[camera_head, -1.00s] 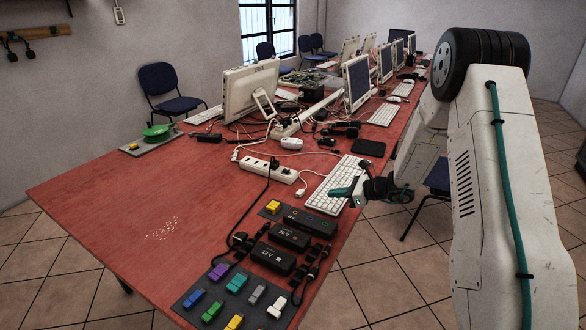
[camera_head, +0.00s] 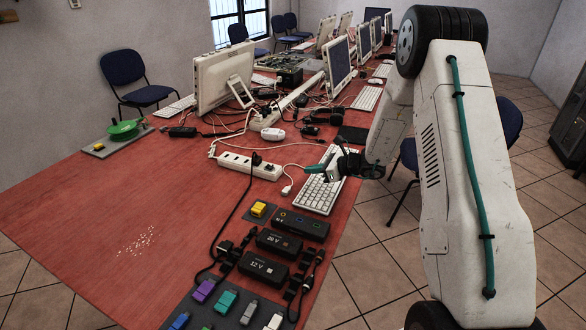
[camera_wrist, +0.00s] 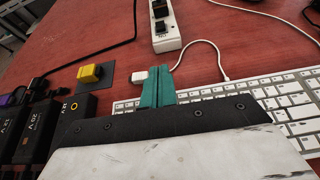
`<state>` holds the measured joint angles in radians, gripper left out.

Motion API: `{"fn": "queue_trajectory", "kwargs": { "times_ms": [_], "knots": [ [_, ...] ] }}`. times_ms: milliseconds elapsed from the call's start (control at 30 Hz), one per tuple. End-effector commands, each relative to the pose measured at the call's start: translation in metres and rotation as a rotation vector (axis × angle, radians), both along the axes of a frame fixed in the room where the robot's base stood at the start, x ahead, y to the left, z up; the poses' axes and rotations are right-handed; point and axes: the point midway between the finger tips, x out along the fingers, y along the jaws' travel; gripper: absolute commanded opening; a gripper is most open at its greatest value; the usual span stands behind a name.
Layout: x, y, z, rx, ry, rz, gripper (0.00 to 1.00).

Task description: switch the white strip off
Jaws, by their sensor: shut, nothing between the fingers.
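The white strip (camera_head: 240,162) lies on the red table, left of the keyboard, with a black plug (camera_head: 256,159) near its right end. In the wrist view the near end of the strip (camera_wrist: 168,42) shows just beyond my fingertips, with dark parts on it; I cannot tell which is the switch or its state.
A white cable with a white plug (camera_wrist: 139,74) lies beside the fingers. A yellow block (camera_head: 259,209) and black power boxes (camera_head: 263,267) stand nearer. A second long white strip (camera_head: 290,97) lies among cables and monitors farther back. The table's left part is mostly clear.

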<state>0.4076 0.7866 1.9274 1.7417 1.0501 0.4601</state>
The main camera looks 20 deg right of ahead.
Motion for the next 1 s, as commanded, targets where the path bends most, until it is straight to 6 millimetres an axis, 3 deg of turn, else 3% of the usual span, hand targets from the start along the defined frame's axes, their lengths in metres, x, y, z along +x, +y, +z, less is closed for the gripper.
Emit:
{"fn": "queue_trajectory", "kwargs": {
  "times_ms": [467,600,1000],
  "knots": [
    [0.06,0.062,-0.037,-0.001,0.001,0.004,0.0],
    [0.076,0.077,-0.033,-0.001,-0.001,0.003,0.0],
    [0.088,0.089,-0.03,0.0,0.0,0.001,0.0]
  ]
}}
